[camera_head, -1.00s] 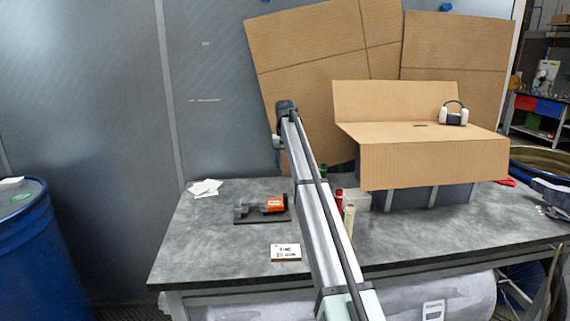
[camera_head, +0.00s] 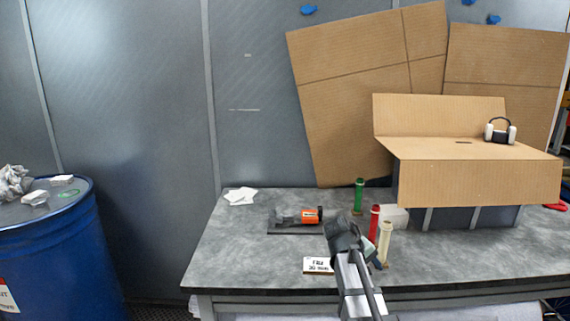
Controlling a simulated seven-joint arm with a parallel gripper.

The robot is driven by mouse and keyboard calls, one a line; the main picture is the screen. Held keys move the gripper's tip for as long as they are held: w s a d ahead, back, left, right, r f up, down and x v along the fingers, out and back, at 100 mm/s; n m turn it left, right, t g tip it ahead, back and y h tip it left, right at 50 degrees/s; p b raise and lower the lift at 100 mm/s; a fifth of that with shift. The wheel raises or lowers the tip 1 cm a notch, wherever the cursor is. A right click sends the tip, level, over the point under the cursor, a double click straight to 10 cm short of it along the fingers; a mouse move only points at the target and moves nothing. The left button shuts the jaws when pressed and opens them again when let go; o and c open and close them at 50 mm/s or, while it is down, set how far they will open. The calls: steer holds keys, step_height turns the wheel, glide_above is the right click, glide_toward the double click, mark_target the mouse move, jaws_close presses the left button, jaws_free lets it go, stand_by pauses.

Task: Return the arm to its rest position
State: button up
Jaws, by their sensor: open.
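My arm comes up from the bottom edge, right of the middle, and is drawn in short. My gripper (camera_head: 340,228) is at its dark end, open, over the front part of the grey workbench (camera_head: 240,255). I see nothing held in it. Its fingertips are small and hard to make out. It appears close to a red tube and a cream tube on its right and a white label card on its lower left; I cannot tell the gaps.
The red tube (camera_head: 374,223), cream tube (camera_head: 384,243) and green tube (camera_head: 358,196) stand upright. An orange-and-grey tool (camera_head: 310,216) lies on a dark base. The label card (camera_head: 318,265) is in front. A cardboard box (camera_head: 470,182) with ear defenders (camera_head: 500,131) is right; a blue drum (camera_head: 50,245) left.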

steer(key=s+a+f+g+y, duration=0.1)
steer(key=s+f+g, duration=0.1)
steer(key=s+f, duration=0.7)
steer(key=s+f+g+y, duration=0.1)
steer(key=s+f, duration=0.4)
steer(key=f, duration=0.8)
steer(key=s+a+f+g, duration=0.15)
steer(key=s+f, duration=0.45)
steer(key=f, duration=0.6)
steer(key=s+a+f+m+g+y, duration=0.2)
steer(key=s+f, duration=0.6)
steer(key=s, duration=0.4)
steer(key=s+a+f+m+g+y, duration=0.2)
steer(key=s+f, duration=0.6)
steer(key=s, duration=0.5)
steer(key=shift+a+f+y, duration=0.25)
steer(key=shift+a+y, duration=0.25)
steer(key=shift+a, duration=0.4)
